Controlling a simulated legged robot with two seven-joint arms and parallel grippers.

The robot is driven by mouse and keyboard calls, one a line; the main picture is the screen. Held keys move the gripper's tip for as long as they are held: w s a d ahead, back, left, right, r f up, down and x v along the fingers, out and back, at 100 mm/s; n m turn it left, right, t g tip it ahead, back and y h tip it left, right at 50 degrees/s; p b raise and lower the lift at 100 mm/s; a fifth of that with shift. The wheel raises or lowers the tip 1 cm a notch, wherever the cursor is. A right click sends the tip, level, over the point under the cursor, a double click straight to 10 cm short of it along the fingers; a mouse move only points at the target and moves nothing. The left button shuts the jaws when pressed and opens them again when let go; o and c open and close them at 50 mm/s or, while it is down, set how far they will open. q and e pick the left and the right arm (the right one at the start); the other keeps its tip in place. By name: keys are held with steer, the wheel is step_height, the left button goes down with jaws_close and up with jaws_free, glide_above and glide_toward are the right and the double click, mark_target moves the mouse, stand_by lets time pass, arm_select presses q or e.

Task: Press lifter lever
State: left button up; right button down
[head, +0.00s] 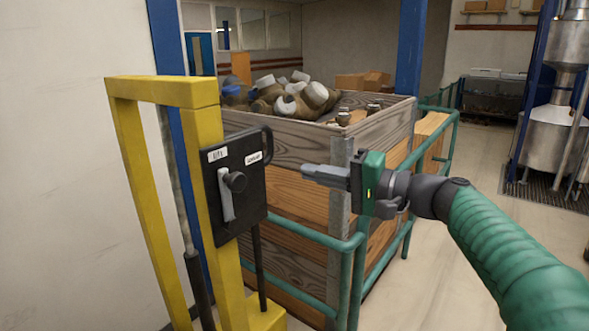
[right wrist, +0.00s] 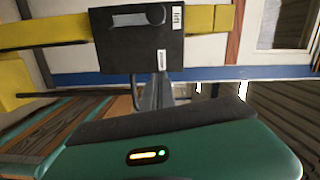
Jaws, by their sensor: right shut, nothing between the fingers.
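The lifter control box (head: 236,185) is a black panel fixed to a yellow post, with two small white labels. A grey lever (head: 227,198) with a dark round pivot knob hangs down on its face. A dark loop handle sticks out at its upper right edge. My right gripper (head: 304,172) is shut and empty, apart from the box and to its right, its fingers pointing left toward it. In the right wrist view the box (right wrist: 142,45) appears rotated, with the lever (right wrist: 135,18) near its top edge and my fingers below the box. My left gripper is not in view.
A yellow frame (head: 160,92) stands at the left by a white wall. Behind the box is a wooden crate (head: 300,205) full of meters (head: 290,97). A green railing (head: 345,245) runs along the crate, below my right gripper. Open floor lies at the right.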

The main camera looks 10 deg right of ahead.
steer(key=s+a+r, duration=0.1)
steer(key=s+a, duration=0.1)
steer(key=s, duration=0.1)
steer(key=s+a+f+g+h, duration=0.1)
steer(key=s+f+g+h, duration=0.15)
steer(key=f, duration=0.95)
steer(key=s+a+f+g+h, duration=0.1)
steer(key=f+g+h, duration=0.2)
steer(key=f, duration=0.8)
steer(key=s+d+f+n+g+h, duration=0.1)
steer(key=s+f+n+g+h, duration=0.2)
steer(key=s+f, duration=0.75)
steer(key=s+d+f+n+g+h, duration=0.15)
steer(key=s+f+n+h, duration=0.25)
steer(key=s+f, duration=0.65)
arm_select(q)
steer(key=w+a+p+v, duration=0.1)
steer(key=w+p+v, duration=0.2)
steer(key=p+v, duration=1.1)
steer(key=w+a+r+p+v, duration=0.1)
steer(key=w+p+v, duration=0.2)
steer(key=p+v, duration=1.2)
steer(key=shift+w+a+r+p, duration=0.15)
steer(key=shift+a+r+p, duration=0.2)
steer(key=shift+p, duration=0.3)
arm_select(e)
step_height(320, 180, up, 27)
steer(key=w, duration=0.2)
steer(key=shift+w+a, duration=0.25)
steer(key=shift+w, duration=0.05)
